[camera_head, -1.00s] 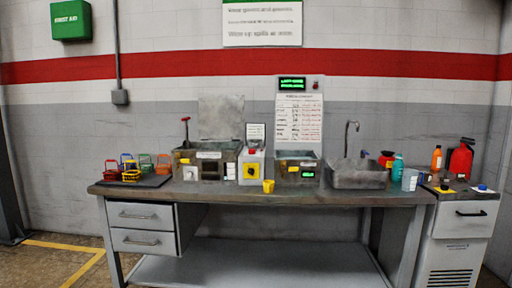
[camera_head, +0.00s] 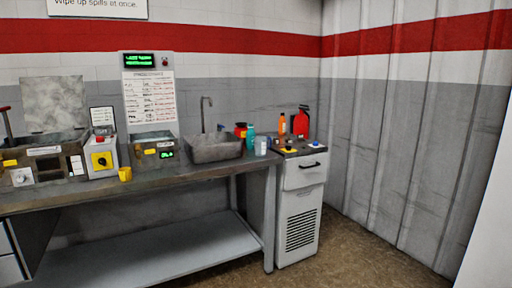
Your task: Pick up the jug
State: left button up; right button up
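A small pale translucent vessel (camera_head: 261,146), which looks like a jug, stands upright at the right end of the workbench (camera_head: 180,182). It is right of the sink (camera_head: 215,152), in front of a teal bottle (camera_head: 251,137). A red can-shaped container (camera_head: 301,122) with a dark top stands farther right on the grey cabinet; I cannot tell whether it could also be called a jug. Neither of my grippers is in view, and nothing is seen held.
An orange bottle (camera_head: 282,125) stands left of the red container. The grey cabinet (camera_head: 300,215) adjoins the bench's right end. A yellow cup (camera_head: 125,174) sits near the bench's front edge. Open floor (camera_head: 365,255) lies right of the cabinet, before a corrugated wall (camera_head: 400,150).

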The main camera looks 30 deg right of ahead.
aim_at(260, 142)
jog(key=i+l+z, duration=0.1)
jog(key=i+l, duration=0.15)
jog(key=i, duration=0.15)
jog(key=i+l+z, duration=0.1)
jog(key=i, duration=0.35)
jog(key=l, duration=0.1)
